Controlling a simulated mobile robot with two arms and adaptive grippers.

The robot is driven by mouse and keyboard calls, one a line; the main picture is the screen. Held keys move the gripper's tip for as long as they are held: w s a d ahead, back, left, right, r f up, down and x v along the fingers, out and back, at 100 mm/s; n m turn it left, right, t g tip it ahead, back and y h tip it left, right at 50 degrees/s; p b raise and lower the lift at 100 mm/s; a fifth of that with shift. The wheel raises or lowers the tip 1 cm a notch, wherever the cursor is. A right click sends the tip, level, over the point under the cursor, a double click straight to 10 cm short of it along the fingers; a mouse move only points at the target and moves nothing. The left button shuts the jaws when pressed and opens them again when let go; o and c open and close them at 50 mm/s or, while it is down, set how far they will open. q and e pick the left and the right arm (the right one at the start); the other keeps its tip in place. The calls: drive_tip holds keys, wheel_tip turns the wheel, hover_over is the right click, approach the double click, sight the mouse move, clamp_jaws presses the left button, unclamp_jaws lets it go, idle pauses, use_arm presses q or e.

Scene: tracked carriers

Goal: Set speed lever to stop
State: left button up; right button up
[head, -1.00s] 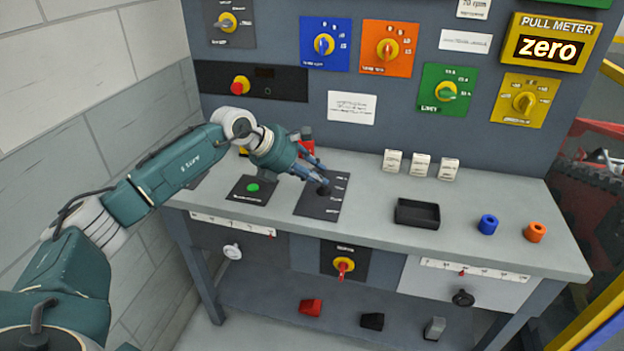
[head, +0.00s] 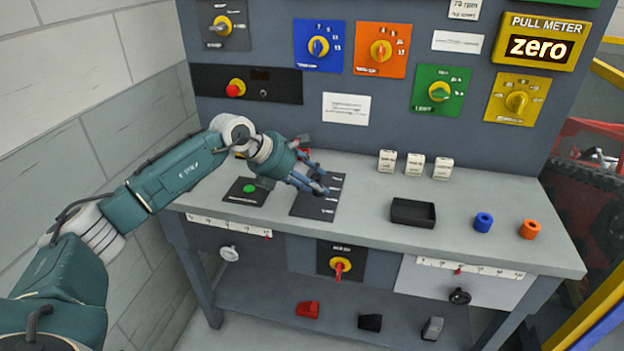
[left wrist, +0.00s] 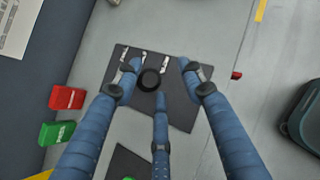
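The speed lever shows as a round black knob (left wrist: 150,79) over a black plate (left wrist: 178,112) with several white labels, too small to read. The plate (head: 301,207) lies on the bench in the head view, where my fingers mostly hide the lever. My left gripper (left wrist: 158,76) has its three blue fingers spread, two on the label side and one opposite. The knob sits between them, close to the left finger; I cannot tell whether they touch. In the head view the left gripper (head: 322,183) is low over the plate. My right gripper is not in view.
A plate with a green button (head: 249,188) lies left of the lever plate. Red (left wrist: 67,98) and green (left wrist: 57,133) blocks stand nearby. The pull meter (head: 541,43) reads zero.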

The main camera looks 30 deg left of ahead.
use_arm(q)
drive_tip(key=shift+a+r, duration=0.15)
drive_tip(key=shift+a, duration=0.1)
drive_tip(key=shift+a+r, duration=0.15)
drive_tip(key=v, duration=1.1)
drive_tip(key=shift+s, duration=0.4)
